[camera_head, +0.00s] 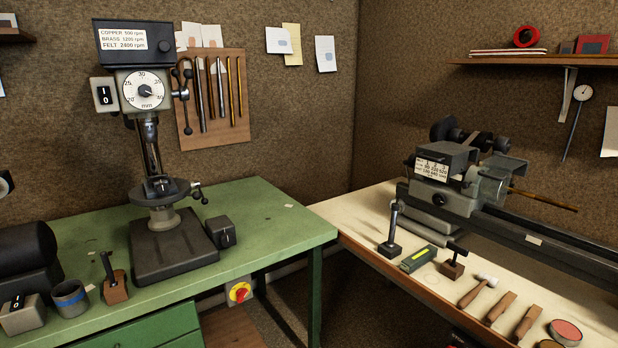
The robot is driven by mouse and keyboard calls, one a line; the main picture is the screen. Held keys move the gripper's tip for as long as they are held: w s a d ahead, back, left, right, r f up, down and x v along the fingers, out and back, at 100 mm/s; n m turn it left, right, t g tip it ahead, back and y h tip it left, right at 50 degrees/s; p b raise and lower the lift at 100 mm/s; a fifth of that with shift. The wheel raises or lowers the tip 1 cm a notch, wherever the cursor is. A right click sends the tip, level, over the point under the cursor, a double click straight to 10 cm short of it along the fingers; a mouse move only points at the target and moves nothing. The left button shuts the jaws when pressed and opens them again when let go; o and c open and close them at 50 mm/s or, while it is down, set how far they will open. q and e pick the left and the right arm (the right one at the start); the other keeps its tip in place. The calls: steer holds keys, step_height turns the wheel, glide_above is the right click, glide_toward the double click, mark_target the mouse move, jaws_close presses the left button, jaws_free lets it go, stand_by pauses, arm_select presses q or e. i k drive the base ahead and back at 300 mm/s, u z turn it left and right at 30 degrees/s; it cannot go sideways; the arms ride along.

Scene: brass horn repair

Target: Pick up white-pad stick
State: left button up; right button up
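A short wooden-handled tool with a white end (478,289) lies on the cream-topped bench at the lower right. It is the only stick-like thing with a clearly white end that I see, but its exact shape is too small to tell. Two plain brown wooden pieces, the nearer one (500,307) and the farther-right one (525,322), lie just right of it; no white pad is clear on them. Neither of my grippers shows in the head view.
A lathe (440,181) stands at the back of the cream bench (347,217). A drill press (174,255) stands on the green bench, left across a gap.

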mark_target(500, 307)
steer(key=z, duration=1.3)
